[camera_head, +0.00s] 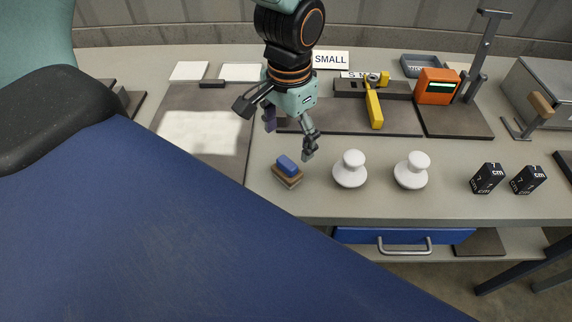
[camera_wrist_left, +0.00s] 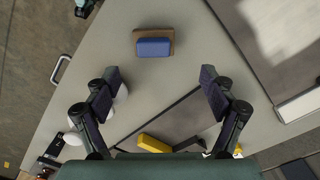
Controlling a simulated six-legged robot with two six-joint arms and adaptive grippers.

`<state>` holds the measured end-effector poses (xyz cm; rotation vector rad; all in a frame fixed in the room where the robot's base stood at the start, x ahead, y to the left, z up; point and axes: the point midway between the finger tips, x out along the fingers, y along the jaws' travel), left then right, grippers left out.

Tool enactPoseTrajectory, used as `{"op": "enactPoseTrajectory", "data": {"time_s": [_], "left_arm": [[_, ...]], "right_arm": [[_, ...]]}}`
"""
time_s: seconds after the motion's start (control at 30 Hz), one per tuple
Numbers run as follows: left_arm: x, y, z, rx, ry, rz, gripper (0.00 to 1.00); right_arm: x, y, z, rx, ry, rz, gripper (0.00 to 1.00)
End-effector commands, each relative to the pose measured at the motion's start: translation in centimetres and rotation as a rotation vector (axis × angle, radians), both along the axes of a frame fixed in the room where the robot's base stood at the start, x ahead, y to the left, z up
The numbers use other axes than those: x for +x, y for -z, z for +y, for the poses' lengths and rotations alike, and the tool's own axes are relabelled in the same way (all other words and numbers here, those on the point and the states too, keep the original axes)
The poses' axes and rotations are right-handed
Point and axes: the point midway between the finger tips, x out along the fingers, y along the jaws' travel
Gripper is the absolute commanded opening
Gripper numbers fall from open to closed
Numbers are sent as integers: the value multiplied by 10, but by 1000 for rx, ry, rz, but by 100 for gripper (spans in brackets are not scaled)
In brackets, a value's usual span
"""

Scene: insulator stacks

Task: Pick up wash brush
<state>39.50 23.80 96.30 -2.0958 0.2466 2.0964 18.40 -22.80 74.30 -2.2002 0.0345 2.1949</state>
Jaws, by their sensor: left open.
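The wash brush (camera_head: 287,171) lies on the table's front part in the head view, a blue block on a brown base. It also shows in the left wrist view (camera_wrist_left: 153,46), near the top, ahead of the fingertips and roughly between them. My left gripper (camera_head: 288,142) is open and empty, pointing down above and behind the brush, apart from it. In the left wrist view its two fingers (camera_wrist_left: 160,84) are spread wide.
Two white insulators (camera_head: 350,169) (camera_head: 411,170) stand right of the brush. Two black cubes (camera_head: 488,178) (camera_head: 528,180) are farther right. A yellow-handled tool (camera_head: 374,108) and an orange device (camera_head: 437,86) sit behind. A blue drawer (camera_head: 404,236) is below the table edge.

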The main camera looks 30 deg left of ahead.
Motion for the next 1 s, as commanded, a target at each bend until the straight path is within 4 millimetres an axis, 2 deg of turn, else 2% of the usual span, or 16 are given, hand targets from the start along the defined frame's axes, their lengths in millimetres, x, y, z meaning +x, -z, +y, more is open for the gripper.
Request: {"op": "enactPoseTrajectory", "data": {"time_s": [0.53, 0.83, 1.0], "left_arm": [[-8, 69, -6, -1, 0, 1, 83], [-6, 73, -5, -2, 0, -3, 83], [-6, 73, -5, -1, 0, -2, 69]], "right_arm": [[0, 16, 0, 0, 0, 1, 40], [0, 16, 0, 0, 0, 1, 40], [0, 16, 0, 0, 0, 1, 40]]}}
